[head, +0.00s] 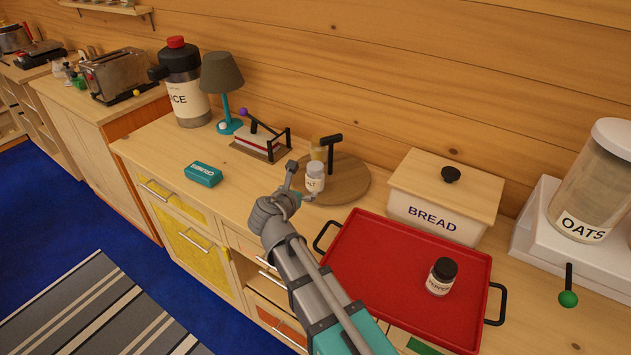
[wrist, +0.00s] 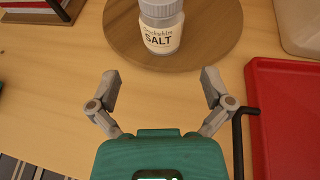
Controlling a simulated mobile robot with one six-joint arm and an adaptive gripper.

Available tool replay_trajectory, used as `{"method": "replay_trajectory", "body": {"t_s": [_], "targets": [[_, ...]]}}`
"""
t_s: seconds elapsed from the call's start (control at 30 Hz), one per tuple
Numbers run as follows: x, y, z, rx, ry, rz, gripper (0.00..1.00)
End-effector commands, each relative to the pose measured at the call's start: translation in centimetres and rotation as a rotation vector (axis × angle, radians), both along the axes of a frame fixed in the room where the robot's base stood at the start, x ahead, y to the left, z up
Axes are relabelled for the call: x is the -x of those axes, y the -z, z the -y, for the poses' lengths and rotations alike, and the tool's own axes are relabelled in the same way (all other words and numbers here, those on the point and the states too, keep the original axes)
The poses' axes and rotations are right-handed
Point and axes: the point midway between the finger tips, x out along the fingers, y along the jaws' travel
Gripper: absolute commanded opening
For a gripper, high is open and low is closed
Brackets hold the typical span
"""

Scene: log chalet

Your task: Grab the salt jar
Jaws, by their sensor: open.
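The salt jar (head: 315,178) is a small white jar with a grey-white lid and a label reading SALT. It stands upright on a round wooden board (head: 352,185) on the counter. In the wrist view the salt jar (wrist: 161,27) is at the top centre, its top cut off by the frame edge. My gripper (head: 300,180) is open and empty. In the wrist view its two fingers (wrist: 160,90) are spread wide, with the jar beyond the fingertips and centred between them. In the head view my gripper partly covers the jar's lower left.
A red tray (head: 385,268) with a pepper jar (head: 441,277) lies right. A bread box (head: 440,190) stands behind it. A teal box (head: 203,174) and a napkin holder (head: 262,142) are left.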

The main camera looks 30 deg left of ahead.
Motion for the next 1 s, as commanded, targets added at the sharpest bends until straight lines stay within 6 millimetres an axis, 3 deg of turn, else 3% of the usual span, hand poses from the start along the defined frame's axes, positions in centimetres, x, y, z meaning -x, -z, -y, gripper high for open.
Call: {"method": "replay_trajectory", "body": {"t_s": [0.33,1.0], "targets": [[-4.5,2.0,-0.6,0.000,0.001,0.000,1.00],[-5.8,2.7,-0.7,0.000,0.000,0.000,1.00]]}}
